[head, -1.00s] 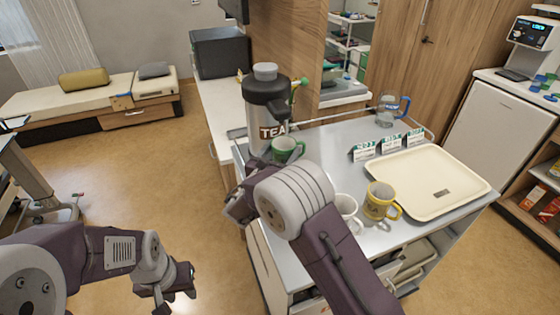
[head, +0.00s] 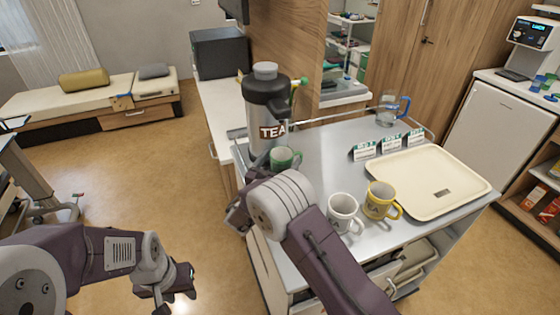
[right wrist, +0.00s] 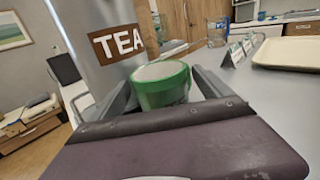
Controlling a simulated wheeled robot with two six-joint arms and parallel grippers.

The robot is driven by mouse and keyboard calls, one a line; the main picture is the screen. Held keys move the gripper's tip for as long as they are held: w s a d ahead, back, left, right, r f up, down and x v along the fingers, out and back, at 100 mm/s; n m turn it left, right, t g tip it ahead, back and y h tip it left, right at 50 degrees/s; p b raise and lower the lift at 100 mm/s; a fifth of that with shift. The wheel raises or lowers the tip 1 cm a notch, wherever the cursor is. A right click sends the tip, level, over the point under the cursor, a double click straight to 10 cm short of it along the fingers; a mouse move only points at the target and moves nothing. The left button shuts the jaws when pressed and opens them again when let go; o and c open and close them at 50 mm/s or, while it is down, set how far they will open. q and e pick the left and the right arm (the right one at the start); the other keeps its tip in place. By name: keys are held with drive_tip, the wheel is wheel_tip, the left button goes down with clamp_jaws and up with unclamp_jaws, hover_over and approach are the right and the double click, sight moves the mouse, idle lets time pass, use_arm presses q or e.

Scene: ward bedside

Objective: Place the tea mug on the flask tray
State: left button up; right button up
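A green-and-white mug (head: 284,159) is beside the tall steel flask (head: 266,115) marked TEA, at the left end of the trolley top. My right gripper (right wrist: 164,82) has a finger on each side of this mug (right wrist: 162,88) and looks shut on it. In the head view my right arm hides the fingers and the mug's lower part, so I cannot tell whether it touches a surface. The flask (right wrist: 100,50) stands close behind and left of the mug in the wrist view. My left gripper (head: 174,298) is open and empty over the floor.
A white mug (head: 343,213) and a yellow mug (head: 379,200) stand near the trolley's front edge, close to my right arm. The trolley's middle is clear.

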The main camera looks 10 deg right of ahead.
drive_tip(key=shift+r, duration=0.25)
drive_tip(key=v, duration=1.2)
drive_tip(key=shift+f, duration=0.1)
